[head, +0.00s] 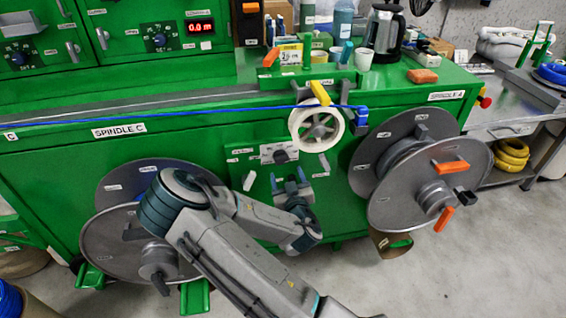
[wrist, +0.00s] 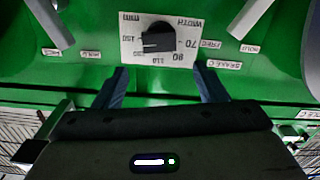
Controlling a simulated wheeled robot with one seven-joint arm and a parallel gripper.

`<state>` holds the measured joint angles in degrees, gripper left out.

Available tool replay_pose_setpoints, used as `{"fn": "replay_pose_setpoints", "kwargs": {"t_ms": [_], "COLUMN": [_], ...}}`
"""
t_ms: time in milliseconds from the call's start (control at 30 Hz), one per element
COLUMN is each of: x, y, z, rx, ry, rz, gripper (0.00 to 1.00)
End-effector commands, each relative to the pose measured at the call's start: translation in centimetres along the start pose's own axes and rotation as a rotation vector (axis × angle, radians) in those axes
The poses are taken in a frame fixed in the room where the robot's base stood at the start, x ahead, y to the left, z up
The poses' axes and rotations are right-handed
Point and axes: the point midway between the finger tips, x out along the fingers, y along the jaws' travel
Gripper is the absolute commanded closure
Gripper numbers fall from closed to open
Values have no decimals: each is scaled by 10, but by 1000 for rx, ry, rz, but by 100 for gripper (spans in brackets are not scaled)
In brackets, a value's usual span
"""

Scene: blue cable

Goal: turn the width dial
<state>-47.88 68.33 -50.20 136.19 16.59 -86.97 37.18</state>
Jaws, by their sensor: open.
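The width dial (head: 281,156) is a black knob on a white plate on the green machine's front, below the white reel. In the wrist view the dial (wrist: 158,38) shows upside down, with the plate reading WIDTH, mm and numbers such as 70, 90, 110 and 150. I cannot tell surely which number its pointer marks. My gripper (head: 289,184) is open just below the dial in the head view. In the wrist view my gripper (wrist: 163,76) has one blue-grey finger on each side, below the knob. The fingers look apart from the knob and hold nothing.
Two handles (wrist: 250,18) (wrist: 52,22) flank the dial plate. Large grey spools (head: 433,185) (head: 110,240) stand at both sides. A blue cable (head: 200,112) runs along the machine's top edge.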

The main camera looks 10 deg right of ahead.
Motion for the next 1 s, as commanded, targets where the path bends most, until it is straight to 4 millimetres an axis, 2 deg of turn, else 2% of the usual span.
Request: {"fn": "replay_pose_setpoints", "kwargs": {"t_ms": [100,333,500,800,833,900,1000], "x": [24,58,70,72,72,72,72], "y": [0,0,0,0,0,0,0], "z": [0,0,0,0,0,0,0], "rx": [-1,-1,1,1,1,1,1], "ry": [1,0,-1,-2,-2,-2,-2], "rz": [-2,0,0,1,1,1,1], "gripper": [35,35,35,35,37,57,79]}}
